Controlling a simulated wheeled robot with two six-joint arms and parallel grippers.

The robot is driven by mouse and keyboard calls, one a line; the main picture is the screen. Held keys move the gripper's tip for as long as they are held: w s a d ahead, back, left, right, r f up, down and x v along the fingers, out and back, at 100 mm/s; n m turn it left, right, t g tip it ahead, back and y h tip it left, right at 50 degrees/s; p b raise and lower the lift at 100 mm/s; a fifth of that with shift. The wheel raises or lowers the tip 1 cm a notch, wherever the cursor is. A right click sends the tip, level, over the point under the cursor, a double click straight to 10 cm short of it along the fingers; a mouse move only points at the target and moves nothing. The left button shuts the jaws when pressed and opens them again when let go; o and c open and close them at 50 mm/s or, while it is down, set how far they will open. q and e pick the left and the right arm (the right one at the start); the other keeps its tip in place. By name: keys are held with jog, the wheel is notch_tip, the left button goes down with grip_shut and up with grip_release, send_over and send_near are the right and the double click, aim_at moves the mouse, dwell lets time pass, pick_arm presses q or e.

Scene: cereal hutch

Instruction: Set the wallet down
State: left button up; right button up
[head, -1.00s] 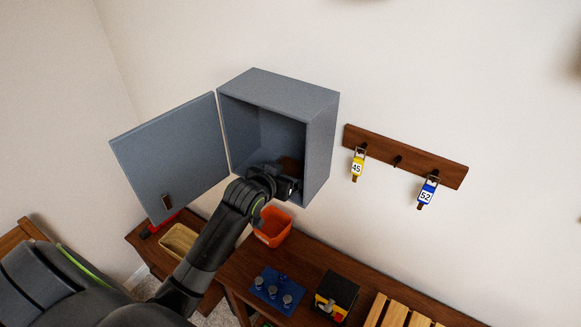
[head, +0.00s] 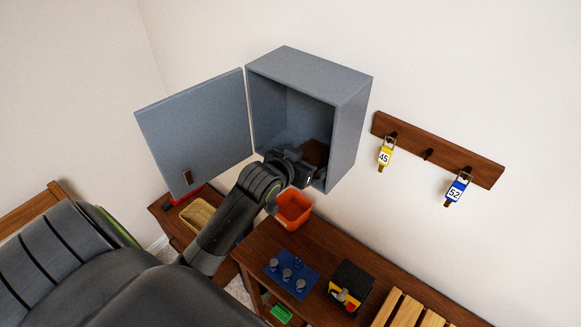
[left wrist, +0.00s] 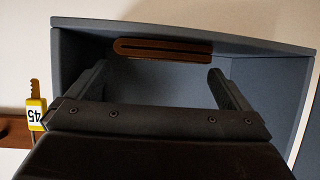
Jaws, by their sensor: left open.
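The brown wallet (head: 316,152) is inside the grey wall cabinet (head: 310,70), low and toward the right side; my gripper partly hides it in the head view. In the left wrist view, which is upside down, the wallet (left wrist: 162,49) shows as a long brown edge with a dark slot. It is against the cabinet's floor panel, beyond my fingertips. My left gripper (head: 302,166) reaches into the cabinet. Its fingers (left wrist: 158,74) are spread wide in the left wrist view with nothing between them. My right gripper is not in view.
The cabinet door (head: 198,130) stands open to the left. Below are an orange bin (head: 293,210), a blue board with knobs (head: 291,273) and a black-and-yellow box (head: 350,288) on a wooden bench. A hook rail (head: 428,155) with two numbered tags hangs at right.

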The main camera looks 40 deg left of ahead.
pick_arm(q)
jog(key=b+v, duration=0.1)
jog(key=v, duration=0.8)
dwell(0.3)
